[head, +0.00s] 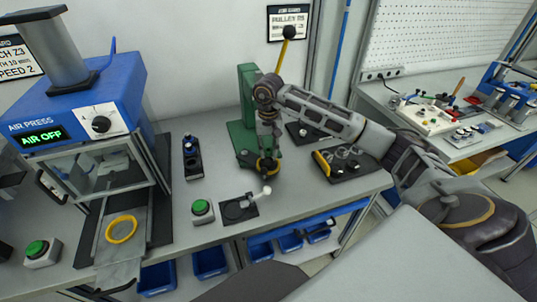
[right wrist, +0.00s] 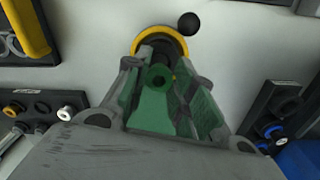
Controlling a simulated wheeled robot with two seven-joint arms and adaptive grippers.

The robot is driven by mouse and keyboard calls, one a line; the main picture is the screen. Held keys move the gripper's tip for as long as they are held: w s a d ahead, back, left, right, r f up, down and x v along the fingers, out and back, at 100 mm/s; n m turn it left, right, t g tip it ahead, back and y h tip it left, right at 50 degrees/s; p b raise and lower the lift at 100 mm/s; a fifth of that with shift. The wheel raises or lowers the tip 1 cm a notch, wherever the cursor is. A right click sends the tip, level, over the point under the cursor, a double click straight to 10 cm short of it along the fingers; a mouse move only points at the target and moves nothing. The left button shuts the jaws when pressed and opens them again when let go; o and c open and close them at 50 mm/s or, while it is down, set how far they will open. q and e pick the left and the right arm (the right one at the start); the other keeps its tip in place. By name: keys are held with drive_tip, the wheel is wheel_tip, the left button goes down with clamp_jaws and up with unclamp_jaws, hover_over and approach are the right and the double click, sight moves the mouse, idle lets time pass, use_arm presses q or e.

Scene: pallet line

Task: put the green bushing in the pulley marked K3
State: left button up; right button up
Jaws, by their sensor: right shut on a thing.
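My right gripper (head: 267,160) points down in front of the green press (head: 248,100). In the right wrist view its fingers (right wrist: 158,76) are shut on the green bushing (right wrist: 158,80), which shows as a green ring with a dark hole. A yellow-rimmed pulley (right wrist: 160,32) lies just beyond the fingertips. Its yellow rim also shows below the gripper in the head view (head: 266,170). The fingers hide part of it, and I cannot tell whether the bushing touches it. No K3 mark is readable. My left gripper is not in view.
The press lever (head: 283,55) rises beside my arm. A green button box (head: 202,210) and black plate (head: 250,210) are in front; a blue air press (head: 85,105) is at left.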

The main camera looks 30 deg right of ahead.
sight(268, 151)
drive_tip(key=shift+f, duration=1.6)
drive_tip(key=o, duration=0.6)
drive_tip(key=shift+o, duration=0.6)
drive_tip(key=shift+r, duration=0.45)
wheel_tip(268, 151, up, 5)
drive_tip(key=shift+f, duration=0.2)
wheel_tip(268, 151, up, 5)
drive_tip(key=shift+f+b, duration=0.2)
drive_tip(key=shift+b, duration=0.15)
drive_tip(key=shift+r, duration=0.65)
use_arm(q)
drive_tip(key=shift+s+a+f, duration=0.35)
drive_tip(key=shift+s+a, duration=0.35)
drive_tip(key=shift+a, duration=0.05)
use_arm(e)
drive_tip(key=shift+r, duration=0.45)
